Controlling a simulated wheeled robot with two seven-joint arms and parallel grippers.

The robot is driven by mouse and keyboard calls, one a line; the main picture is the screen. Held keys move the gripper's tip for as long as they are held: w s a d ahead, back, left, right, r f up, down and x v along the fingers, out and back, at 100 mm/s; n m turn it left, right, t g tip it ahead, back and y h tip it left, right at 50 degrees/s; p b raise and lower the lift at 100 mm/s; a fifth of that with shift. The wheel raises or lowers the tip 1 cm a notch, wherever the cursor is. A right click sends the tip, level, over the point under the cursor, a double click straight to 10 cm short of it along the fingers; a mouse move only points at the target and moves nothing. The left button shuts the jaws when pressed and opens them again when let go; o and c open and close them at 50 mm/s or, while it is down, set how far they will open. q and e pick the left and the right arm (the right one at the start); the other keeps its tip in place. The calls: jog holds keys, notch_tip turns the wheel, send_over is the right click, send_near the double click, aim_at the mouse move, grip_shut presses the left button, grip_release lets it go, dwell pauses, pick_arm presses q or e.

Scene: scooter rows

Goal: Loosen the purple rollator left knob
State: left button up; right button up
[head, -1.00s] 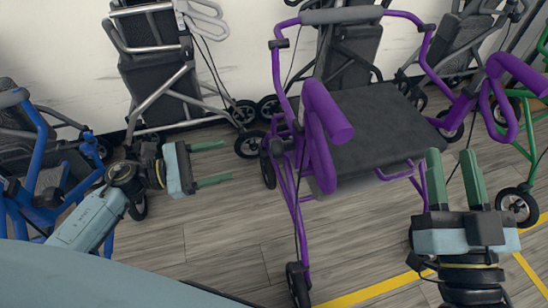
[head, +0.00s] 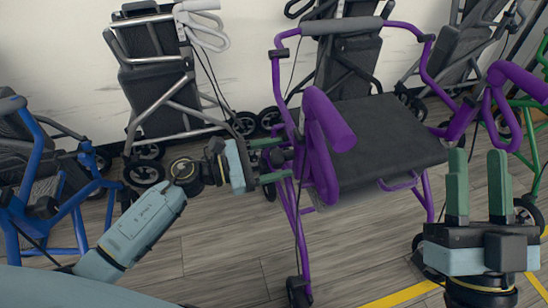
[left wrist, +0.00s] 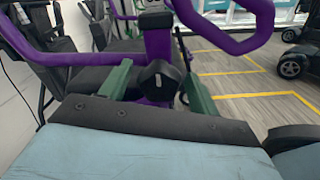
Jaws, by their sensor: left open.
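The purple rollator (head: 318,140) stands upright in the middle of the head view, with a black seat (head: 385,140) and purple handles. Its black left knob (left wrist: 159,82) sits on the purple upright in the left wrist view. My left gripper (head: 284,160) is open at that upright, just left of the near purple handle. In the left wrist view my left gripper's green fingers (left wrist: 158,76) stand on either side of the knob, with a gap visible to each side. My right gripper (head: 478,156) is open and empty, in front of the rollator's right side.
A blue rollator (head: 75,215) stands at the left. Grey folded rollators (head: 165,90) line the white wall. A green frame (head: 530,150) is at the right edge. Wooden floor with yellow lines (head: 405,293) is clear in front.

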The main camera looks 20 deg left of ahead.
pick_arm(q)
jog(key=c, duration=1)
